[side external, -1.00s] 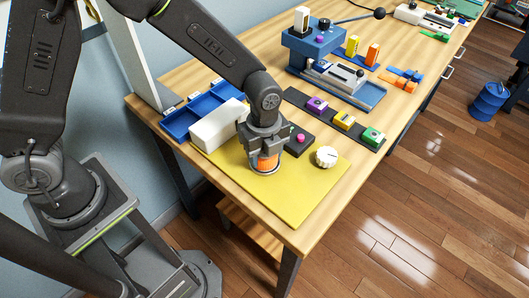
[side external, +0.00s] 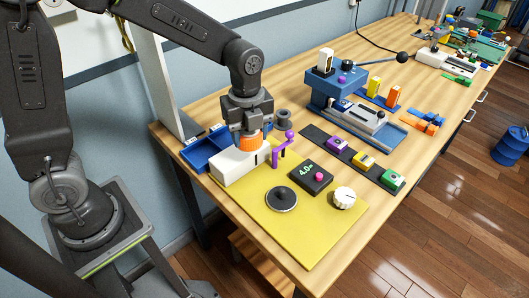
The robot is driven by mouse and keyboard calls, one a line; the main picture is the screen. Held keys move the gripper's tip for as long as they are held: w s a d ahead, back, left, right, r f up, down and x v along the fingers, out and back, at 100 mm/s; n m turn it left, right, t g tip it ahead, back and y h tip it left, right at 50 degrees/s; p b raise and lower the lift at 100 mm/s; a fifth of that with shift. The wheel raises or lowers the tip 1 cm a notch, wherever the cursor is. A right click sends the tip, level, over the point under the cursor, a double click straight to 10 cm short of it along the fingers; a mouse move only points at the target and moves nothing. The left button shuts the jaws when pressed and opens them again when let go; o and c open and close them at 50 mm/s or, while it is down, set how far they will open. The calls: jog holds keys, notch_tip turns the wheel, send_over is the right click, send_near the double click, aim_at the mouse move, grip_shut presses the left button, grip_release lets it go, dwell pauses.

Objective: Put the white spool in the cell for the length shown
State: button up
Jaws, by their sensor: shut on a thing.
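My gripper (side external: 248,132) is shut on a spool with orange winding (side external: 250,142), held above the long white block (side external: 240,166). Its flanges are mostly hidden by the fingers and block, so I cannot tell their colour now. The blue tray with cells (side external: 193,156) lies behind and left of the block, partly hidden by it and by my gripper. The black display box (side external: 318,186) reads what looks like 4.0. The dark round turntable (side external: 281,199) on the yellow mat (side external: 300,236) is empty.
A purple crank (side external: 283,149) stands at the block's right end, with a grey round part (side external: 283,117) behind it. A white dial (side external: 344,198) is right of the display. A dark strip (side external: 313,134) holds purple, yellow and green blocks. The mat's front is clear.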

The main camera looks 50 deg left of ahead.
jog(key=shift+n, duration=0.6)
jog(key=w+a, duration=0.6)
jog(key=shift+f, duration=0.25)
jog(key=w+a+f, duration=0.2)
jog(key=a, duration=0.1)
jog(key=w+a+f+n, duration=0.1)
jog(key=w+a+f, duration=0.1)
jog(key=w+a+f+n, duration=0.1)
jog(key=w+a+f, duration=0.1)
jog(key=w+a, duration=0.1)
jog(key=shift+a+f, duration=0.35)
jog(key=shift+f, duration=2.25)
jog(key=shift+f, duration=0.15)
jog(key=o, duration=0.7)
